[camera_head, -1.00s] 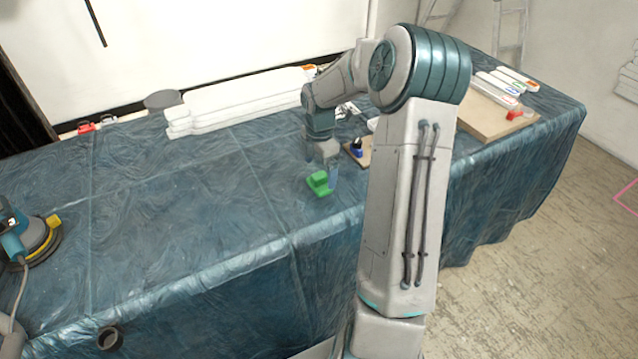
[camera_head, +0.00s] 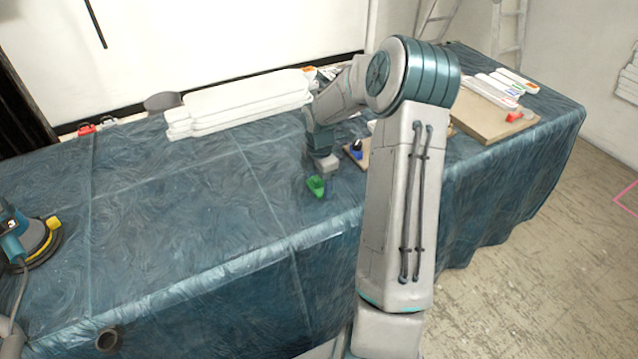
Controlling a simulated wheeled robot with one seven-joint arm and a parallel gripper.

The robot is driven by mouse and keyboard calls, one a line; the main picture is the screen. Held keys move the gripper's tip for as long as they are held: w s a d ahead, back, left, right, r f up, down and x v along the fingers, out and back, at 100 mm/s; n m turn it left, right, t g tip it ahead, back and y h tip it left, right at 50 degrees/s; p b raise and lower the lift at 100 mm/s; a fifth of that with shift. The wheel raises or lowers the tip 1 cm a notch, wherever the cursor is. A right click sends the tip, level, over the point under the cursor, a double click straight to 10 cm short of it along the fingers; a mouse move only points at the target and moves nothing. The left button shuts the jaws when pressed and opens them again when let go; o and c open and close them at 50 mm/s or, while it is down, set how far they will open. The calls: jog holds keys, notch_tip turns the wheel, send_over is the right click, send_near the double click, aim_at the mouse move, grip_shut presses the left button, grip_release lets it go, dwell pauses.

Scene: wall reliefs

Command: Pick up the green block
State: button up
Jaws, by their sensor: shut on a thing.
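The green block (camera_head: 316,186) is in the head view, at the middle of the blue covered table, toward its front edge. My gripper (camera_head: 321,184) points down at it from above and is shut on it. The fingers are small and partly hidden, and one shows at the block's right side. I cannot tell whether the block touches the cloth or hangs just above it.
A stack of white panels (camera_head: 240,105) lies at the table's back. A small board with a dark blue item (camera_head: 357,149) is just right of my gripper. A sander (camera_head: 35,240) stands at the far left. The cloth (camera_head: 190,210) left of the block is clear.

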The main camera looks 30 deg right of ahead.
jog(key=shift+r, duration=0.1)
notch_tip(320, 180, up, 4)
jog(key=shift+r, duration=0.1)
jog(key=s+d+r, duration=0.6)
jog(key=d, duration=0.4)
jog(key=shift+s+r, duration=0.15)
jog(key=shift+r, duration=0.2)
jog(key=shift+o, duration=0.5)
jog(key=shift+a, duration=0.1)
